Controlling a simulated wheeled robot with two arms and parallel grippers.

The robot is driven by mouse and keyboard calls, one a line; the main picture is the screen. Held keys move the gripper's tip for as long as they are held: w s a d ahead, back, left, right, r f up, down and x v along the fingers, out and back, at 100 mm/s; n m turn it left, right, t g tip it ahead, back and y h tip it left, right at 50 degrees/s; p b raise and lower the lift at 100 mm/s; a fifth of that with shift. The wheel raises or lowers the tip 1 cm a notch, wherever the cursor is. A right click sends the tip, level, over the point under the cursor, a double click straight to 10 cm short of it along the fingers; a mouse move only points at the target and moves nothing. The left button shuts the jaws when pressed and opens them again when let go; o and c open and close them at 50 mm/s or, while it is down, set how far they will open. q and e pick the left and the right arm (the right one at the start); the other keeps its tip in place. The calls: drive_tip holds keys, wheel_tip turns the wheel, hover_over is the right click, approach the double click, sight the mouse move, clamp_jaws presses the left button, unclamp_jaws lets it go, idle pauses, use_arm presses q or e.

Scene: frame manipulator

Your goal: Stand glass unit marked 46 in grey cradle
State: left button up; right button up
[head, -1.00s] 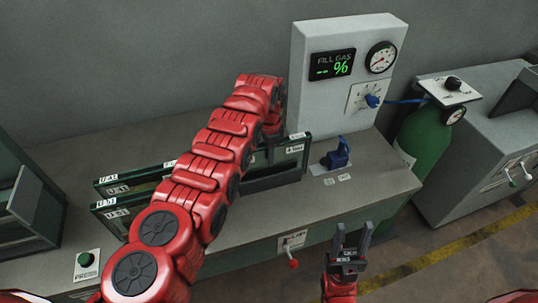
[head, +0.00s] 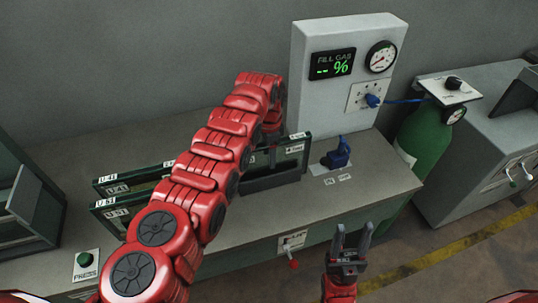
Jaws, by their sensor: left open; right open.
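Two dark-framed glass units stand upright side by side on the bench, the rear one (head: 112,190) and the front one (head: 112,213), running left to right behind my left arm. They carry small white labels; I cannot read 46 on either. A dark grey holder (head: 272,182) is at their right end; I cannot tell if it is the grey cradle. My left gripper (head: 270,148) is at the units' right end, mostly hidden by its own wrist, and I see nothing held in it. My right gripper (head: 352,238) is open and empty, in front of the bench's front edge.
A grey gas-fill box (head: 335,100) with display and gauge stands at the back. A green cylinder (head: 425,145) stands right of the bench. A PRESS button (head: 84,260) and a dark-framed machine (head: 30,215) are at left.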

use_arm(q)
wheel_tip(320, 180, up, 9)
drive_tip(key=shift+d+f+b, duration=0.1)
drive_tip(key=shift+b, duration=1.05)
wheel_tip(320, 180, up, 8)
drive_tip(key=p, duration=0.7)
drive_tip(key=shift+r, duration=0.2)
